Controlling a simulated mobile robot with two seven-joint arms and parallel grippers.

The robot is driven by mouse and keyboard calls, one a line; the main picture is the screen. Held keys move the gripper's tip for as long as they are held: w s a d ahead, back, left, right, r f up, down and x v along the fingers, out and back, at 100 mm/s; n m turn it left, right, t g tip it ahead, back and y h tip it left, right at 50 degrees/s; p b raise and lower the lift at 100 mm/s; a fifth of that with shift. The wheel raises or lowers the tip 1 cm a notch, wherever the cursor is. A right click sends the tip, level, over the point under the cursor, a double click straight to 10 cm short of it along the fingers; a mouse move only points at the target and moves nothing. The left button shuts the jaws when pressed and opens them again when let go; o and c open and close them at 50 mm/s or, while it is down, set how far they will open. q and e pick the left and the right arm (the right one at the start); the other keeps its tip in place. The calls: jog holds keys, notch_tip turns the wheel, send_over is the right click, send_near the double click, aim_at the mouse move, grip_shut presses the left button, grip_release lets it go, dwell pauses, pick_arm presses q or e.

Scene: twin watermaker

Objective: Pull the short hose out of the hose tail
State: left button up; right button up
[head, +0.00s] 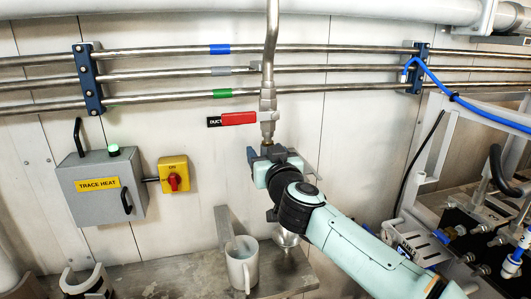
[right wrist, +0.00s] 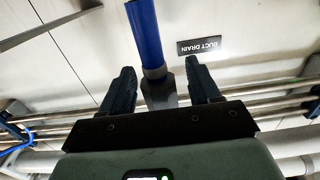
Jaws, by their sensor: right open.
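In the right wrist view, where the picture is upside down, the blue short hose (right wrist: 145,32) runs between my open right fingers. The grey metal hose tail (right wrist: 160,92) is at its lower end in that picture. My right gripper (right wrist: 160,72) has one finger on each side, with visible gaps to the hose. In the head view my right gripper (head: 262,152) is just below the duct drain valve (head: 268,103), which has a red lever (head: 238,118). There my gripper hides the hose. My left gripper is not in view.
A white mug (head: 242,265) and a metal funnel-like cup (head: 286,238) are below my right gripper, by the grey ledge. The grey trace heat box (head: 103,187) and yellow switch (head: 174,175) are on the wall to the left. Pipes (head: 160,52) cross the wall above.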

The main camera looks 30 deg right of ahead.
jog(key=shift+w+d, duration=0.1)
jog(key=shift+w, duration=0.25)
grip_shut()
jog(key=shift+f+b, duration=2.05)
jog(key=shift+f, duration=0.65)
